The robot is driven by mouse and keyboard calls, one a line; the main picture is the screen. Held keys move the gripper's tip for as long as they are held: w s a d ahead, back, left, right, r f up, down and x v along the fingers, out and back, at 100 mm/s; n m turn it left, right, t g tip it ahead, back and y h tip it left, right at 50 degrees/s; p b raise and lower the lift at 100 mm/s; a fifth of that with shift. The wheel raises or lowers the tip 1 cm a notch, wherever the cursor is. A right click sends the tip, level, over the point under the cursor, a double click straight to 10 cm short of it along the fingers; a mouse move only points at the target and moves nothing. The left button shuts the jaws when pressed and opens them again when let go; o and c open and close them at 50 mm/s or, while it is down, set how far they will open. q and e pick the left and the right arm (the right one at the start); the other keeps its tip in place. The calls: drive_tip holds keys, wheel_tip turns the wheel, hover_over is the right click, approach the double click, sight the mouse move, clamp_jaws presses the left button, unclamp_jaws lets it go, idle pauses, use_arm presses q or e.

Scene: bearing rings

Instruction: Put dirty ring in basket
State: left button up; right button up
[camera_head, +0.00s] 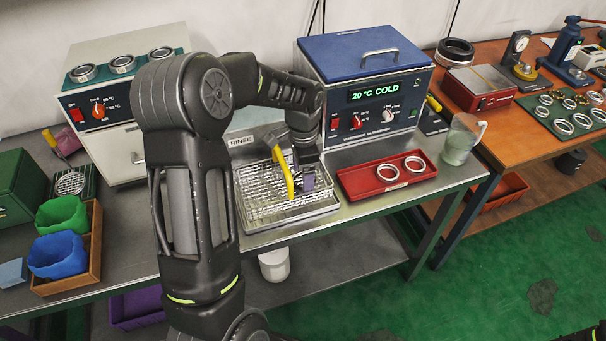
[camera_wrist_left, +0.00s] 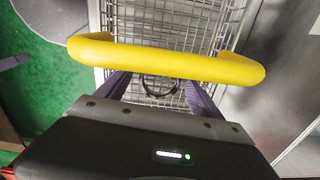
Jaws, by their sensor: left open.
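The wire basket (camera_head: 270,200) sits by the rinse station, with its yellow handle (camera_head: 284,172) standing up. The basket mesh (camera_wrist_left: 205,20) and the handle (camera_wrist_left: 165,60) also show in the left wrist view. My left gripper (camera_head: 308,182) is over the basket's right part, close to the handle, with its purple fingers apart and pointing down. A dark ring (camera_wrist_left: 160,90) shows against the mesh between the fingers, partly hidden by the handle. Two light rings (camera_head: 387,171) (camera_head: 414,164) lie in the red tray (camera_head: 372,190). My right gripper is out of view.
The blue-lidded cleaner (camera_head: 365,75) reading 20 °C COLD stands behind the red tray. A glass beaker (camera_head: 461,140) stands at the bench's right end. Green and blue bins (camera_head: 60,235) are at the left. Another bench (camera_head: 520,115) at the right holds several rings and tools.

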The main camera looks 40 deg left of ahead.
use_arm(q)
drive_tip(key=shift+r, duration=0.15)
wheel_tip(320, 180, up, 12)
idle(0.4)
drive_tip(key=shift+c, duration=0.3)
idle(1.2)
